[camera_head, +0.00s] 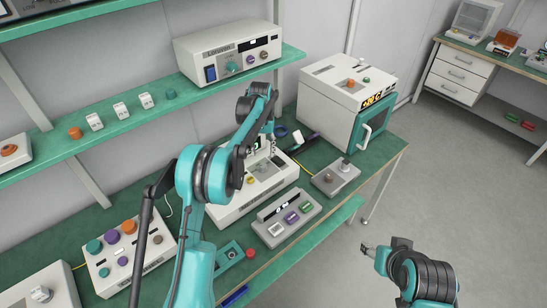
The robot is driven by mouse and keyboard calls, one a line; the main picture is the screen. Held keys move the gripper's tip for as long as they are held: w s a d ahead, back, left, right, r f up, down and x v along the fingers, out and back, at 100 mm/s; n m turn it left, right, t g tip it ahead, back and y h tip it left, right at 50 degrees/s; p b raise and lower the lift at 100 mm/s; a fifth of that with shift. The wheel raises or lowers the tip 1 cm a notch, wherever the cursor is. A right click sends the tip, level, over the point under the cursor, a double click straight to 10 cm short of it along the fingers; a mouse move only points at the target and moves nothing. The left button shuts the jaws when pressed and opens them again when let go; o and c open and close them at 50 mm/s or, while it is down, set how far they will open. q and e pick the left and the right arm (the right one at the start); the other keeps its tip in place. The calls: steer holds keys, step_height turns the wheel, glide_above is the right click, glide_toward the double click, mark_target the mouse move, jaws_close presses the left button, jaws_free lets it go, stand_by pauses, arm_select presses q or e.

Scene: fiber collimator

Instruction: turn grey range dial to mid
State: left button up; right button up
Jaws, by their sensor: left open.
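I cannot make out for certain which control is the grey range dial. A small grey knob (41,294) sits on a white box at the bottom left. My left arm reaches over the bench, and its open gripper (266,148) is above a white instrument (228,210) with a small lit screen, partly hidden behind the arm. I cannot tell whether the fingers touch anything. My right gripper (369,251) is at the lower right, over the floor and away from the bench; its jaw opening is unclear.
A knob box (122,257) stands left of my left arm. A shelf (110,118) overhangs the bench's back.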

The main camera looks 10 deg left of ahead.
mark_target(263, 165)
arm_select(q)
step_height(263, 165, down, 8)
steer(key=shift+a+r+b, duration=0.1)
steer(key=shift+r+b, duration=0.1)
steer(key=shift+b, duration=0.75)
jaws_close()
